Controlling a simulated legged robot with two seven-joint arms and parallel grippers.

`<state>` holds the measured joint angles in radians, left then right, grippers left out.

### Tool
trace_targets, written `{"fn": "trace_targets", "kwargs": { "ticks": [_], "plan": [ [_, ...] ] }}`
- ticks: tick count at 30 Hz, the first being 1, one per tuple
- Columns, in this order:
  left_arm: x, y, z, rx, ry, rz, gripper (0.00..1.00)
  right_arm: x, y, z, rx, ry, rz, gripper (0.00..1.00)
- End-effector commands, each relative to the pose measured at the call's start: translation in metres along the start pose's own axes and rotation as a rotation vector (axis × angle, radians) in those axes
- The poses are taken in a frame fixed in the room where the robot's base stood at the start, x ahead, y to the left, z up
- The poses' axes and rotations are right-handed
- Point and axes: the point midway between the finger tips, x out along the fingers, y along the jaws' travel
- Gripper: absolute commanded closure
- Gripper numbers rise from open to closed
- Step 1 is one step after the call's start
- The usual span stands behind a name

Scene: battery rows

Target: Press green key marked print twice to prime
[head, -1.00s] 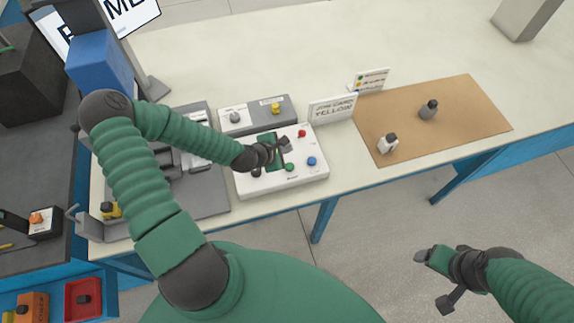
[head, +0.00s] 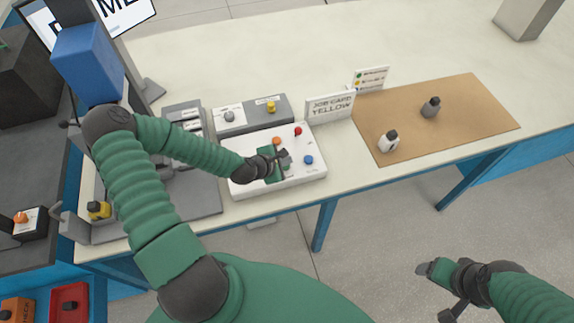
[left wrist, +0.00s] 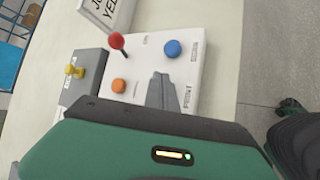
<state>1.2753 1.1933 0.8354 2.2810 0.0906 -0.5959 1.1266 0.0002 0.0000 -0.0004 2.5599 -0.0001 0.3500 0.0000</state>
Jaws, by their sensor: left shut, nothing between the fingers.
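The white control panel (head: 312,177) lies near the table's front edge; it also shows in the left wrist view (left wrist: 143,62). It carries an orange button (head: 276,141), a red-topped lever (head: 297,132) and a blue button (head: 308,160). My left gripper (head: 286,157) is shut and empty, over the panel's front part, left of the blue button. In the left wrist view its fingers (left wrist: 163,78) lie beside a label that seems to read PRINT (left wrist: 188,96). The green key is hidden behind my gripper; contact cannot be told. My right gripper (head: 436,284) hangs over the floor, away from the table.
Behind the panel stand a grey box (head: 290,108) with a yellow knob and a JOB CARD YELLOW sign (head: 330,106). The table behind is clear.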

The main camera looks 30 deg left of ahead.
Motion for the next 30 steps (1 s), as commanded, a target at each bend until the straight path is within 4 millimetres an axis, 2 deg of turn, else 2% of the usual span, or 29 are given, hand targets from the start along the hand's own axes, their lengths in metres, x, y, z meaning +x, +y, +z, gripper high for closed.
{"fn": "trace_targets", "kwargs": {
  "ticks": [8,20,30],
  "plan": [
    [0.0013,0.0036,-0.0071,-0.007,-0.001,-0.001,1.00,0.0001,-0.0002,0.0001,0.000,0.000,0.000,0.26],
    [0.0002,0.0004,-0.0008,-0.001,0.001,0.001,1.00,0.0001,-0.0002,0.0001,-0.001,0.000,0.000,0.26],
    [0.0009,0.0023,-0.0046,-0.005,0.000,-0.001,1.00,0.0002,-0.0001,0.0001,0.000,0.000,0.000,0.26]
  ]
}}
